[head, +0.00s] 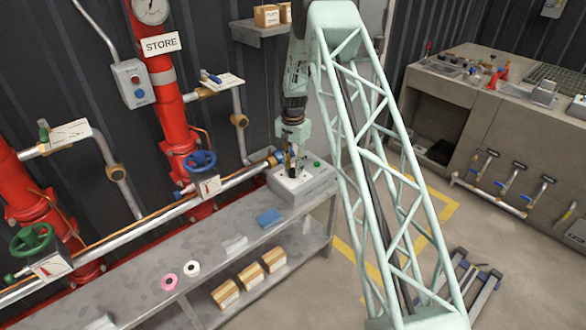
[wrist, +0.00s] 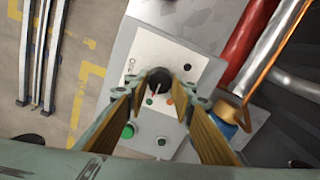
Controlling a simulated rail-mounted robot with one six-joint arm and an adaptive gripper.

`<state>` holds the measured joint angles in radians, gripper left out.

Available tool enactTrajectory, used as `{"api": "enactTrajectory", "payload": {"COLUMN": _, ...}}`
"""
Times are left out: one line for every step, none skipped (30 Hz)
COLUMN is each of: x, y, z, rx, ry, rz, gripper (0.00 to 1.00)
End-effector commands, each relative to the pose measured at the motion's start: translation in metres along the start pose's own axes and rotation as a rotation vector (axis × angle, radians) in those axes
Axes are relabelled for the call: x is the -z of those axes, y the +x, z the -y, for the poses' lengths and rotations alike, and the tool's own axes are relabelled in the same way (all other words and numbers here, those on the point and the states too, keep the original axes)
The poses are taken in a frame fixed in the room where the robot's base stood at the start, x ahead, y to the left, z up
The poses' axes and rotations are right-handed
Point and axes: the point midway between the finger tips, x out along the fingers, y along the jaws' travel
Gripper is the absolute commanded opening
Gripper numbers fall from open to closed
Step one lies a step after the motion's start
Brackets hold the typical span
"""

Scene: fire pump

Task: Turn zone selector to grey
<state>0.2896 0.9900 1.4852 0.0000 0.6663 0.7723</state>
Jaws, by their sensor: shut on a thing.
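The zone selector is a dark round knob (wrist: 158,78) on the white top plate of a grey control box (head: 310,187). My gripper (wrist: 160,86) points down at the box and is shut on the knob, one finger on each side. In the head view my gripper (head: 292,168) stands over the plate and mostly hides the knob. Small green and red-orange marks show on the plate beside the knob in the wrist view. A small dark spot (wrist: 188,67) lies on the other side. I cannot tell which mark the knob points at, nor make out a grey mark.
A green button (wrist: 127,130) sits on the box near the knob. The box stands at the end of a grey bench (head: 215,250) with a blue cloth (head: 268,217) and tape rolls. Red pipes and a silver pipe run along the wall behind. Floor at right is partly free.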

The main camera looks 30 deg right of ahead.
Motion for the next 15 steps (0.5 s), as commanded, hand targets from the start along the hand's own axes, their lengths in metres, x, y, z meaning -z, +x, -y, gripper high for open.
{"api": "enactTrajectory", "payload": {"x": 0.0000, "y": 0.0000, "z": 0.0000, "rx": 0.000, "ry": -0.005, "rz": 0.000, "gripper": 0.12}}
{"api": "enactTrajectory", "payload": {"x": 0.0000, "y": 0.0001, "z": 0.0000, "rx": 0.000, "ry": -0.008, "rz": 0.000, "gripper": 0.12}}
{"api": "enactTrajectory", "payload": {"x": 0.0000, "y": 0.0000, "z": 0.0000, "rx": 0.000, "ry": -0.015, "rz": 0.000, "gripper": 0.12}}
{"api": "enactTrajectory", "payload": {"x": 0.0000, "y": 0.0000, "z": 0.0000, "rx": 0.000, "ry": -0.022, "rz": 0.000, "gripper": 0.12}}
{"api": "enactTrajectory", "payload": {"x": 0.0000, "y": 0.0000, "z": 0.0000, "rx": 0.000, "ry": -0.030, "rz": 0.000, "gripper": 0.12}}
{"api": "enactTrajectory", "payload": {"x": 0.0000, "y": 0.0000, "z": 0.0000, "rx": 0.000, "ry": -0.041, "rz": 0.000, "gripper": 0.12}}
{"api": "enactTrajectory", "payload": {"x": 0.0000, "y": 0.0000, "z": 0.0000, "rx": 0.000, "ry": -0.051, "rz": 0.000, "gripper": 0.12}}
{"api": "enactTrajectory", "payload": {"x": 0.0000, "y": 0.0000, "z": 0.0000, "rx": 0.000, "ry": -0.063, "rz": 0.000, "gripper": 0.12}}
{"api": "enactTrajectory", "payload": {"x": -0.0001, "y": 0.0000, "z": 0.0000, "rx": 0.000, "ry": -0.079, "rz": 0.000, "gripper": 0.12}}
{"api": "enactTrajectory", "payload": {"x": 0.0000, "y": 0.0000, "z": 0.0000, "rx": 0.000, "ry": -0.093, "rz": 0.000, "gripper": 0.12}}
{"api": "enactTrajectory", "payload": {"x": 0.0000, "y": 0.0000, "z": 0.0000, "rx": 0.000, "ry": -0.108, "rz": 0.000, "gripper": 0.12}}
{"api": "enactTrajectory", "payload": {"x": 0.0000, "y": 0.0000, "z": 0.0001, "rx": 0.000, "ry": -0.130, "rz": 0.000, "gripper": 0.12}}
{"api": "enactTrajectory", "payload": {"x": 0.0000, "y": 0.0000, "z": 0.0000, "rx": 0.000, "ry": -0.146, "rz": 0.000, "gripper": 0.12}}
{"api": "enactTrajectory", "payload": {"x": 0.0000, "y": 0.0000, "z": 0.0001, "rx": 0.000, "ry": -0.165, "rz": 0.000, "gripper": 0.12}}
{"api": "enactTrajectory", "payload": {"x": 0.0000, "y": 0.0000, "z": 0.0001, "rx": 0.000, "ry": -0.191, "rz": 0.000, "gripper": 0.12}}
